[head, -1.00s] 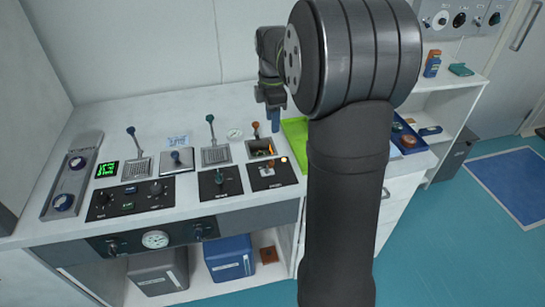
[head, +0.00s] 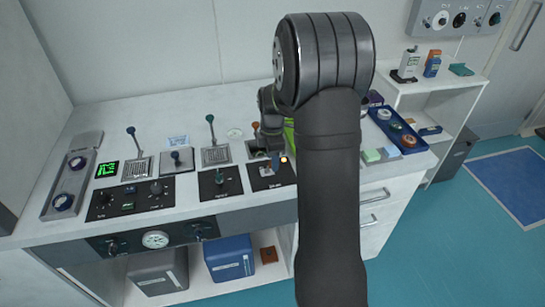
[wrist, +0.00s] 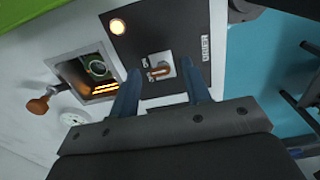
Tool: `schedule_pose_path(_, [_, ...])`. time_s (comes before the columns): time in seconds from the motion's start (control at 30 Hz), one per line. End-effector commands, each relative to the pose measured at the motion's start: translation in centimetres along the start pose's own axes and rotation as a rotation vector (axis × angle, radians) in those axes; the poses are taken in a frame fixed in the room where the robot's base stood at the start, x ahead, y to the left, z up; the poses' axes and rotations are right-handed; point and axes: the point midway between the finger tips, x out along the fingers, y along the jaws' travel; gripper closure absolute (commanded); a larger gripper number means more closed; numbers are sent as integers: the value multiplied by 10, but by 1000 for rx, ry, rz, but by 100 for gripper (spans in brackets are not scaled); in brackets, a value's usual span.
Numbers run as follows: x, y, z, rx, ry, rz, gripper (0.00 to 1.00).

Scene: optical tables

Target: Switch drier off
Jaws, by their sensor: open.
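The drier's black panel (wrist: 190,25) lies on the bench top and bears an orange-brown toggle switch (wrist: 159,72) on a pale plate. A lamp (wrist: 117,26) glows on the panel, and the lettering by its edge looks like "DRIER". In the head view the panel (head: 262,184) is partly covered by my gripper (head: 275,164), and the lamp (head: 284,159) shows beside it. My gripper (wrist: 161,76) is open and empty in the wrist view, its two blue fingers on either side of the switch. I cannot tell whether they touch it.
A recessed opening with glowing bars (wrist: 95,75) and an orange-knobbed lever (wrist: 38,105) lie beside the panel. A blue tray (head: 396,128) sits at the right of the bench.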

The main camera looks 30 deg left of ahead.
Motion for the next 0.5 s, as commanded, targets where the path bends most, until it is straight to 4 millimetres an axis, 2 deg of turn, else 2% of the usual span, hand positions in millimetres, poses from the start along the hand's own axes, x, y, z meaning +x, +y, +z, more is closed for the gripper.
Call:
schedule_pose_path(0.13, [0, 0, 0, 0, 0, 0, 56])
schedule_pose_path(0.17, [0, 0, 0, 0, 0, 0, 60])
schedule_pose_path(0.37, [0, 0, 0, 0, 0, 1, 100])
schedule_pose_path(0.5, [-1, 0, 0, 0, -2, 1, 100])
